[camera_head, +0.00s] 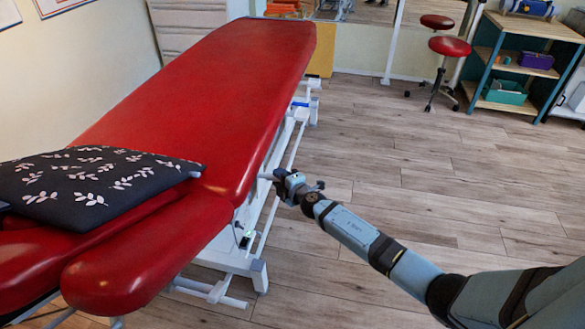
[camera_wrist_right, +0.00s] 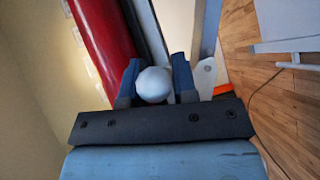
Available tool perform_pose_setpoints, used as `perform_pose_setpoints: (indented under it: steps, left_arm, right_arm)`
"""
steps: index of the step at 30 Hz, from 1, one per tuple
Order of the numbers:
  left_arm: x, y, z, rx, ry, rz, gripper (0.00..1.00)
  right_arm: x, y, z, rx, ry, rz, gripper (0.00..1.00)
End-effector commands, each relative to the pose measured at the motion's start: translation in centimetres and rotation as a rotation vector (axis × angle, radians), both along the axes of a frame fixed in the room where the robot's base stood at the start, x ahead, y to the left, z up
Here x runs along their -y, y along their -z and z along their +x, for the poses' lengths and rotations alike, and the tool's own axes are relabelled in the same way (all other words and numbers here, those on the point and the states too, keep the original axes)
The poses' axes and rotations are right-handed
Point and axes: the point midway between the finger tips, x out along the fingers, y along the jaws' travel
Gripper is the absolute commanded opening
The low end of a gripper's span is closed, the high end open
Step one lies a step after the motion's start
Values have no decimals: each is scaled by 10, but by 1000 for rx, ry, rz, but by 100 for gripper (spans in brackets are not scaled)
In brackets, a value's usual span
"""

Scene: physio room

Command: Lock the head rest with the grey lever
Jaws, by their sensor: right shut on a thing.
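The red head rest (camera_head: 135,262) is the near end section of the treatment table, with a dark leaf-patterned pillow (camera_head: 85,180) on the table beside it. My right gripper (camera_head: 277,178) is at the table's right side, just under the red padding. In the right wrist view my right gripper (camera_wrist_right: 154,82) is shut on the rounded grey end of the lever (camera_wrist_right: 153,85), which sits between the two dark fingers. The rest of the lever is mostly hidden by the gripper. My left gripper is not in view.
The red treatment table (camera_head: 225,90) stands on a white frame (camera_head: 235,258) with rails close to my right arm. A red stool (camera_head: 449,47) and a shelf unit (camera_head: 520,28) stand at the back right.

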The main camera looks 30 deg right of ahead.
Motion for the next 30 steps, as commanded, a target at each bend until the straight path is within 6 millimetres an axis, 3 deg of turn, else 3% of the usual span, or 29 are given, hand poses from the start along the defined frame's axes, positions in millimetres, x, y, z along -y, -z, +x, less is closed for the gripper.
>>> perform_pose_setpoints:
  steps: [9, 25, 26, 28, 30]
  left_arm:
    - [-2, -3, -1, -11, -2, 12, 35]
    - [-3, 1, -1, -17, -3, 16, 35]
    - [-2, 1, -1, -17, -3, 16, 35]
    - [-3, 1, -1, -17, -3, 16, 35]
    - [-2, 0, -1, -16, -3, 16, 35]
  right_arm:
    - [-14, 0, -2, -2, 82, 1, 0]
    - [-16, 2, -3, -1, 97, -1, 0]
    - [-16, 2, -3, -1, 97, 0, 31]
    - [-16, 2, -3, -1, 96, -1, 47]
    - [-16, 1, -3, 0, 96, 0, 52]
